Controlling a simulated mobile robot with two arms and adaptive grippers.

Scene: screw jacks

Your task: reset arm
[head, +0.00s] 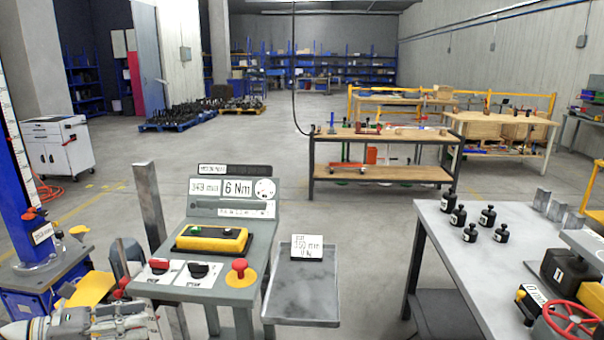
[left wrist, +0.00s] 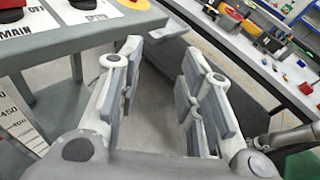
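My left gripper (left wrist: 160,60) is open in the left wrist view. Its two grey padded fingers stand apart, with only floor and a bench leg showing between them. In the head view my left arm comes in at the bottom left corner, and the left gripper (head: 135,320) is low in front of the control console (head: 185,290), partly cut off by the frame edge. It holds nothing that I can see. My right gripper does not show in the head view.
The console has a red mushroom button (head: 239,268) and a yellow pendant (head: 212,238). A grey tray (head: 302,290) stands beside it. A blue column (head: 20,190) rises at left. A grey table (head: 470,255) with black weights (head: 458,215) is at right. Floor between tray and table is clear.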

